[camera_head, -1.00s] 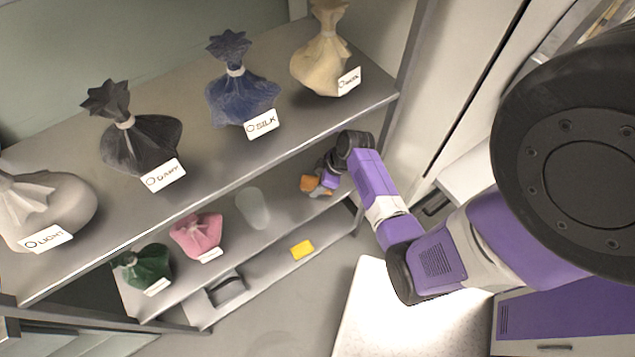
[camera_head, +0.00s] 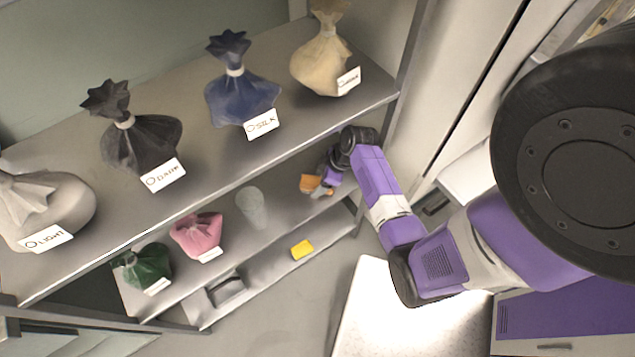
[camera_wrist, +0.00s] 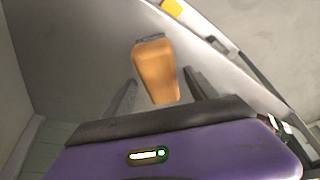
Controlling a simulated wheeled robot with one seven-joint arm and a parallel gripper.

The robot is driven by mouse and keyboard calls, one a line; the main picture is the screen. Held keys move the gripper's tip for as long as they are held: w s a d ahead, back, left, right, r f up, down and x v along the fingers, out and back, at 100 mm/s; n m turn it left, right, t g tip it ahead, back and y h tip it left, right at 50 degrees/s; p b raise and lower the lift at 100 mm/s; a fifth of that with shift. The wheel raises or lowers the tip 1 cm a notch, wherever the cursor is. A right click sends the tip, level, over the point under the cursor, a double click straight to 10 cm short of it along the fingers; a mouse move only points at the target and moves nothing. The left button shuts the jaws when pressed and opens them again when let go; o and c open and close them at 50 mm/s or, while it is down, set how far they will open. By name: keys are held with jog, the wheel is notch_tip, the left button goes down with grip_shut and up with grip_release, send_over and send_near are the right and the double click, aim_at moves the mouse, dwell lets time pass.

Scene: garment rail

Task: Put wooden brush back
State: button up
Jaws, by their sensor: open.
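The wooden brush (camera_wrist: 157,70) is an orange-brown block with a dark grey strip along its far end. It rests on the middle shelf (camera_head: 283,205), and in the head view the brush (camera_head: 309,183) is at the shelf's right part. My gripper (camera_wrist: 160,90) is open, with one dark finger on each side of the brush's near half. I cannot tell whether the fingers touch it. In the head view my gripper (camera_head: 322,186) is small and partly covers the brush.
A translucent cup (camera_head: 251,207), a pink sack (camera_head: 198,235) and a green sack (camera_head: 146,266) stand left on the middle shelf. A yellow block (camera_head: 302,250) lies on the lower shelf. A rail post (camera_head: 405,70) is close right.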

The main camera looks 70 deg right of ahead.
jog(key=v, duration=0.3)
jog(key=shift+s+r, duration=0.15)
jog(key=shift+r, duration=0.1)
jog(key=s+d+b, duration=0.2)
jog(key=s, duration=1)
jog(key=w+a+r+t+h, duration=0.1)
jog(key=a+r+t+h, duration=0.15)
jog(key=a, duration=0.45)
jog(key=w+a+r+t+h, duration=0.1)
jog(key=w+a+r+h, duration=0.1)
jog(key=a+r, duration=0.35)
jog(key=a+r+m+t+y, duration=0.1)
jog(key=a+r+t+y, duration=0.3)
jog(key=a+r, duration=1.4)
notch_tip(320, 180, up, 3)
jog(key=t, duration=0.3)
jog(key=shift+s+f+m, duration=0.25)
jog(key=shift+s+m, duration=0.05)
jog(key=shift+s, duration=0.1)
